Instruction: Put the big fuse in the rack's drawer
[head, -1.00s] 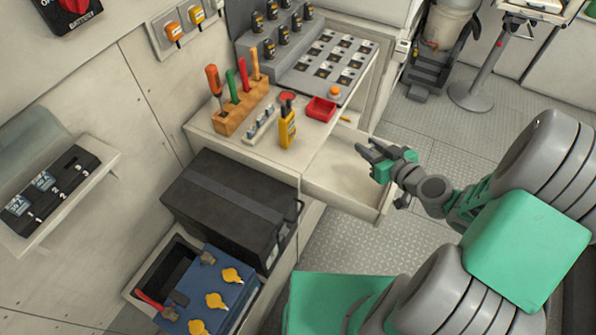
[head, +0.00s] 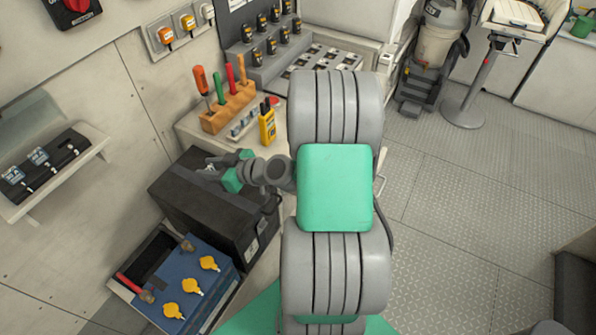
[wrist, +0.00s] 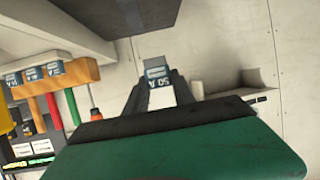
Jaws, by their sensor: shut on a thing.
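My gripper (head: 211,163) is above the black box in the head view, left of my arm. In the wrist view its fingers (wrist: 158,92) are shut on a fuse (wrist: 157,71) with a blue-and-white label that seems to read 50 A. Two fuses with blue labels (head: 38,156) sit in a dark holder (head: 66,146) on the left wall shelf, whose far end looks empty. The rack's drawer is hidden behind my arm in the head view.
The black box (head: 205,215) is under my gripper. The workbench behind holds a wooden tool block (head: 229,107) and a yellow meter (head: 267,125). A blue case with yellow knobs (head: 195,285) is in front.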

